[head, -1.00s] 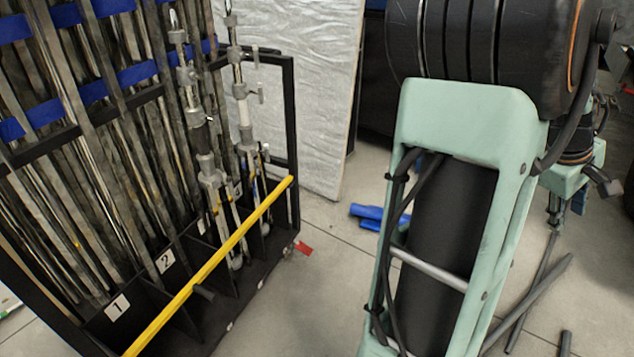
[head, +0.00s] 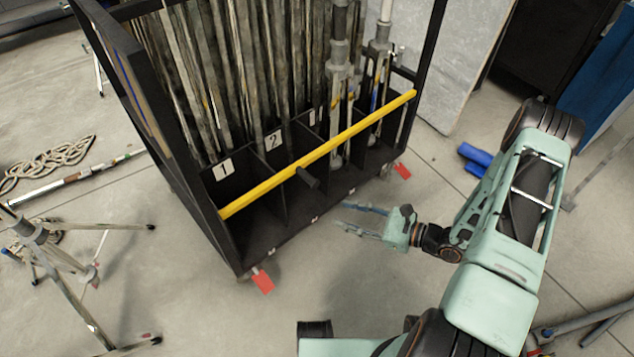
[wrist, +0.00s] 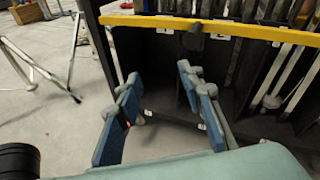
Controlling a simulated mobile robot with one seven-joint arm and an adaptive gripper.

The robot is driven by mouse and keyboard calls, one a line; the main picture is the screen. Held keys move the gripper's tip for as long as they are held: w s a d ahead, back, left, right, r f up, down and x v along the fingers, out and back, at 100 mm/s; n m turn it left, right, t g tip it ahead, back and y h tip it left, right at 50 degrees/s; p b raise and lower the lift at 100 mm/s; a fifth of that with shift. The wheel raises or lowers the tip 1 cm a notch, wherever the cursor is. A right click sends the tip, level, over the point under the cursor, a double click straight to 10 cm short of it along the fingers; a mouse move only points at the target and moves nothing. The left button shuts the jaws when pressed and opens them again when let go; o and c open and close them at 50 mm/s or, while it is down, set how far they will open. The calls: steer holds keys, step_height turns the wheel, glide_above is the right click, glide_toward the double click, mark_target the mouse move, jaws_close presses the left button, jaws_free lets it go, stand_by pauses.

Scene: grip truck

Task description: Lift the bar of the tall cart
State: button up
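The tall cart (head: 232,247) is a black frame with numbered compartments holding many upright metal poles. A yellow bar (head: 345,137) runs across its front, sloping up to the right in the head view, with a short black handle (head: 308,178) sticking out from it.
Tripod stands (head: 62,260) and a coiled rope (head: 48,162) lie on the floor at the left. A blue object (head: 474,158) lies on the floor to the right. The floor before the cart is clear.

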steer(key=w+a+m+t+h, duration=0.1)
steer(key=w+a+m+t, duration=0.35)
steer(key=m, duration=0.35)
steer(key=m+t+b, duration=0.1)
steer(key=t+b, duration=0.1)
steer(key=b, duration=0.1)
glide_toward(298, 169)
steer(key=shift+h, duration=0.3)
steer(key=x, duration=0.5)
steer(key=shift+w+f, duration=0.3)
steer(key=shift+w, duration=0.1)
jaws_close()
